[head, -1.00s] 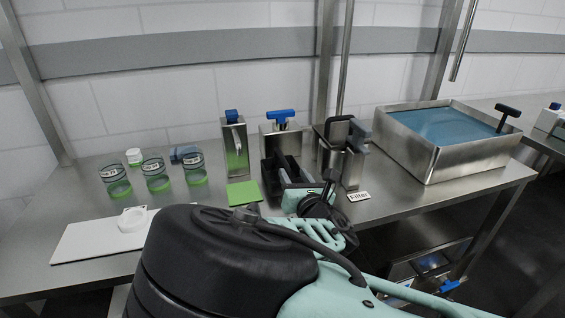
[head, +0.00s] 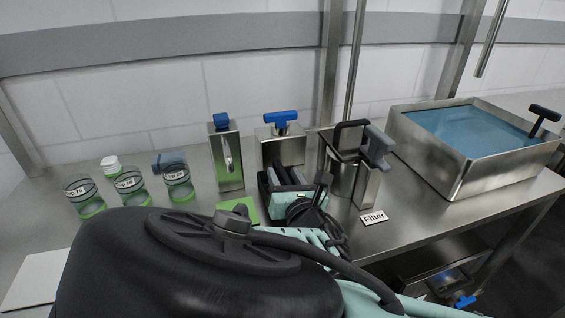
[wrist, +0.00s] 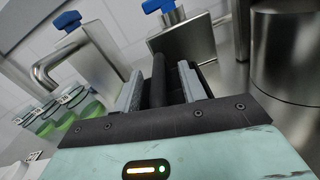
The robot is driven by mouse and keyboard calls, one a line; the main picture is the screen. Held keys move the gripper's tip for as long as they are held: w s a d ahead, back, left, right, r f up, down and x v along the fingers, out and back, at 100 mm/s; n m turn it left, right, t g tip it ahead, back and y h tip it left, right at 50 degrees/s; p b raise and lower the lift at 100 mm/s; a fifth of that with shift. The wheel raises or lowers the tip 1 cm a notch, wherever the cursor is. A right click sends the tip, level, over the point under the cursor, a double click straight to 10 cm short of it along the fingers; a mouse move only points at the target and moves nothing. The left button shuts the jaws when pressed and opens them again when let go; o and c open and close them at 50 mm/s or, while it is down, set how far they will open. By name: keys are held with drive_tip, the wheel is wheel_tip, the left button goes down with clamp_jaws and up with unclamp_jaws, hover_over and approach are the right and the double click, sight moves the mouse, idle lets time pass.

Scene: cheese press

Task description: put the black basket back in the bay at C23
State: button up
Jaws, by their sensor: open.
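I cannot make out a whole black basket or a C23 mark. My gripper (head: 283,187) is open over the steel table, in front of a steel block with a blue T-handle (head: 281,121). In the wrist view, the gripper (wrist: 163,85) has grey fingers standing apart. A dark upright bar shows between them; I cannot tell whether it is part of the gripper or of a basket. A black loop handle (head: 350,124) rises over a steel container (head: 341,172) just right of the gripper.
A Filter card (head: 374,217) lies near the table's front edge. A steel basin (head: 463,183) with blue content stands at right. Labelled cups (head: 131,186) stand at left. A steel holder with a blue top (head: 227,160) is left of my gripper. A green square (head: 238,210) lies before it.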

clamp_jaws()
idle(0.3)
